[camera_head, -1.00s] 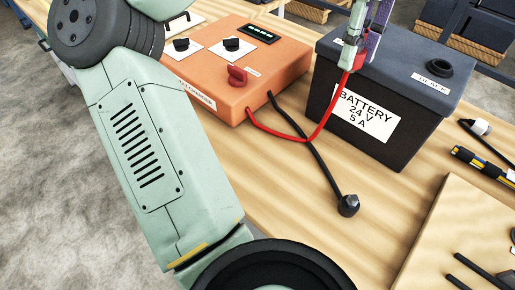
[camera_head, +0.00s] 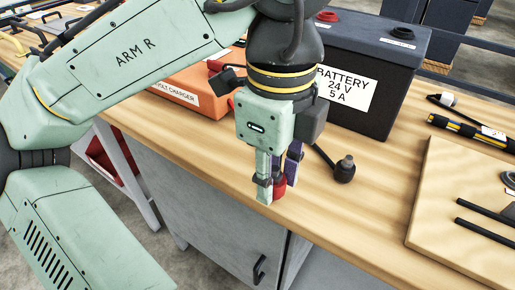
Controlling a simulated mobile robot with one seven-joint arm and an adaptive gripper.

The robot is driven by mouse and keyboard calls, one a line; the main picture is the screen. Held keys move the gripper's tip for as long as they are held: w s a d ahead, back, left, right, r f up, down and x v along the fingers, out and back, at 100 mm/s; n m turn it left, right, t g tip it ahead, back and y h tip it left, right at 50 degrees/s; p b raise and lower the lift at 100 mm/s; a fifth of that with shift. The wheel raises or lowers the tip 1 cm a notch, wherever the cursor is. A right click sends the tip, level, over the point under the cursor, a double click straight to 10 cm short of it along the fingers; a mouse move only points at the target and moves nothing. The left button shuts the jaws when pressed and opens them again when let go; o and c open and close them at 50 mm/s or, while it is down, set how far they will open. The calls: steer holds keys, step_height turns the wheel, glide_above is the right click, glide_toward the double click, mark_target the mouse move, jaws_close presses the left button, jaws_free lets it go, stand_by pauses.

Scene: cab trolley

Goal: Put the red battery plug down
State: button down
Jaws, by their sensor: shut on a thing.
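My gripper (camera_head: 276,190) hangs in the middle of the view, pointing down over the front edge of the workbench. It is shut on the red battery plug (camera_head: 280,187), which shows between the fingertips. I cannot tell whether the plug touches the bench. The red lead is hidden behind my gripper and arm. The black battery (camera_head: 400,85) stands behind, to the right, with a red socket (camera_head: 328,16) and a black socket (camera_head: 402,33) on its top. The orange charger (camera_head: 175,90) is partly hidden by my arm.
The black plug (camera_head: 345,169) lies on the wooden bench (camera_head: 370,205) just right of my gripper. A pale board (camera_head: 440,165) with dark rods lies at the right. A striped tool (camera_head: 465,128) lies behind it. Grey cabinet doors (camera_head: 200,190) are below the bench edge.

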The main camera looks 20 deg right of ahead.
steer(key=w+d, duration=0.1)
steer(key=w, duration=0.3)
steer(key=w+d+f+p, duration=0.1)
steer(key=w+d, duration=0.1)
steer(key=w, duration=0.2)
steer(key=w+d, duration=0.1)
steer(key=w, duration=0.4)
steer(key=shift+d+f, duration=0.15)
steer(key=shift+d, duration=0.2)
steer(key=f, duration=0.1)
steer(key=w+f+p, duration=0.1)
steer(key=f, duration=0.1)
steer(key=shift+w+d+f, duration=0.15)
steer(key=shift+d, duration=0.05)
steer(key=shift+f, duration=0.15)
steer(key=shift+f, duration=0.15)
steer(key=c, duration=1.3)
jaws_free()
step_height(320, 180, up, 12)
steer(key=shift+r+p, duration=0.15)
steer(key=shift+p, duration=0.35)
